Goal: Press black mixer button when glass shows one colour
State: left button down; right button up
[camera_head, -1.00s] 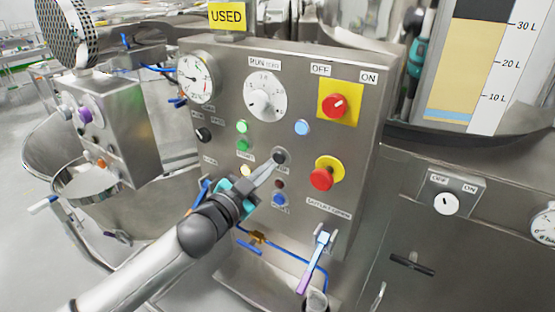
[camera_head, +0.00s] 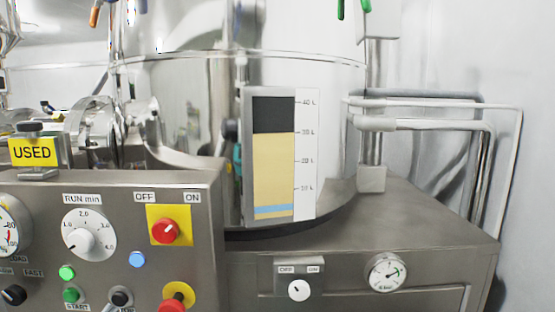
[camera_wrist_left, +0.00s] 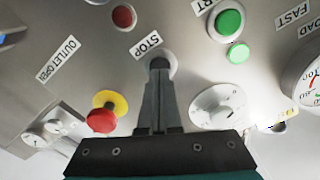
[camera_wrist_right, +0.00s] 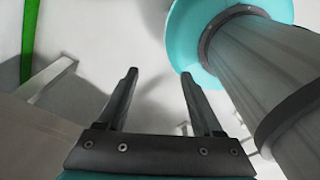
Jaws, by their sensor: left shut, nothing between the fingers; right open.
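The glass (camera_head: 272,168) on the vessel shows in the head view. It has a dark top part, a tall tan band, a thin blue band near the bottom and a tan sliver below. The black button (camera_head: 121,297), labelled STOP in the left wrist view, sits low on the steel panel. My left gripper (camera_wrist_left: 159,70) is shut and empty, its fingertips overlapping the black button (camera_wrist_left: 162,60) in that view; I cannot tell whether they touch. Only a fingertip sliver shows in the head view. My right gripper (camera_wrist_right: 159,75) is open and empty, away from the panel.
Around the black button are a green START button (camera_head: 71,295), a red stop knob on yellow (camera_head: 176,297), a red switch (camera_head: 165,231), a blue light (camera_head: 137,260) and the RUN dial (camera_head: 88,236). A small OFF/ON switch (camera_head: 298,290) and gauge (camera_head: 387,274) are further right.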

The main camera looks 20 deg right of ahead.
pick_arm(q)
jog(key=shift+w, duration=0.1)
dwell(0.5)
jog(key=shift+x, duration=0.9)
jog(key=p+v, duration=0.2)
jog(key=v, duration=0.5)
dwell(1.1)
